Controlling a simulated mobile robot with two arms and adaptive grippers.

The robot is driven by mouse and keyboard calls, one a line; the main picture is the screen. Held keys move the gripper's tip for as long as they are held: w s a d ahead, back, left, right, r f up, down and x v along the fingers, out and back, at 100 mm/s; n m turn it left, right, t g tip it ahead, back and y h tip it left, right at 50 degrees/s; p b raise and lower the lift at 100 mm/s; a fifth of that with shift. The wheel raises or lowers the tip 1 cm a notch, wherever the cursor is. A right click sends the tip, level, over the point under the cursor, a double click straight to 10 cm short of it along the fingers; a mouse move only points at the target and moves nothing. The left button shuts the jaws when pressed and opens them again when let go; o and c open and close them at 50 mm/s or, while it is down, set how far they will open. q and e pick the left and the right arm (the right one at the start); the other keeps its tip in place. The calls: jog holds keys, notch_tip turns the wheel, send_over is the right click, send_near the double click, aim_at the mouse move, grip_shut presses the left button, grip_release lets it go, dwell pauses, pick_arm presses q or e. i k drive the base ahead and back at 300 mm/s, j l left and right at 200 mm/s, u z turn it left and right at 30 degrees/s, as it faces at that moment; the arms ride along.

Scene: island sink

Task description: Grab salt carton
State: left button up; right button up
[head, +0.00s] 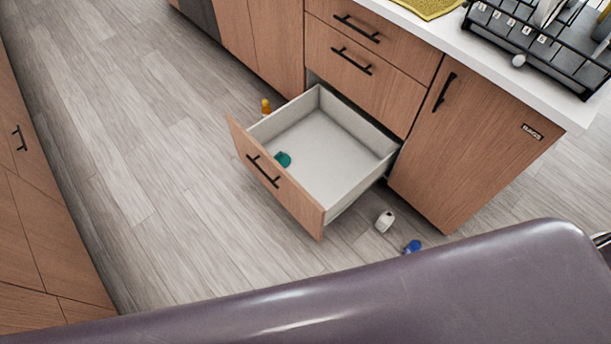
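A small white container (384,221) lies on the floor just right of the open drawer. A small blue object (412,246) lies close to it on the floor. Either could be the salt carton; both are too small to tell, and no label can be read. A teal object (283,159) sits inside the open drawer (330,155), against its front panel. An orange and yellow object (266,107) stands on the floor behind the drawer's left side. Neither of my grippers is in view.
The bottom drawer juts out from the wooden island cabinets (430,150). A dish rack (540,40) and a yellow cloth (428,6) are on the white counter. More cabinets (30,220) stand at the left. The floor (150,150) between is clear. A smooth purple-grey surface blocks the bottom.

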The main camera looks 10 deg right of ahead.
aim_at(384, 221)
jog(key=z, duration=1.4)
